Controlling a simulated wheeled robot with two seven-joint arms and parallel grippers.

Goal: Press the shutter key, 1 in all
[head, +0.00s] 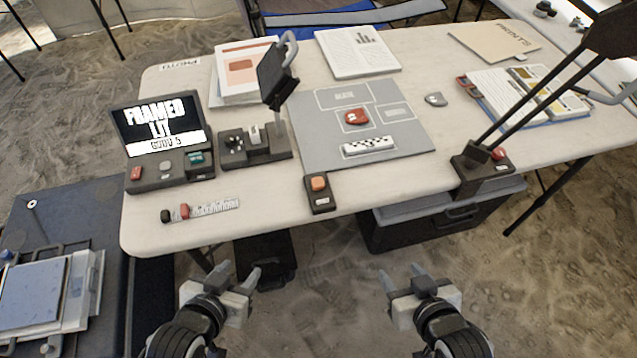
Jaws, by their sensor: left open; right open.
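A small dark box with an orange key (318,183) sits at the table's front edge, in the middle; it looks like the shutter key, though its label is too small to read. My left gripper (236,275) is open and empty, in front of the table edge and left of this key. My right gripper (401,276) is open and empty, in front of the table edge and right of it. Neither gripper touches the key. A screen (158,125) at the left reads "FRAMED" and "LIT", with a smaller line below.
A grey mat (400,135) holds a red piece (356,117) and a checkered scale bar (368,146). A camera-like device on a stand (275,75) is behind left. A lamp base (482,168) stands at the right front.

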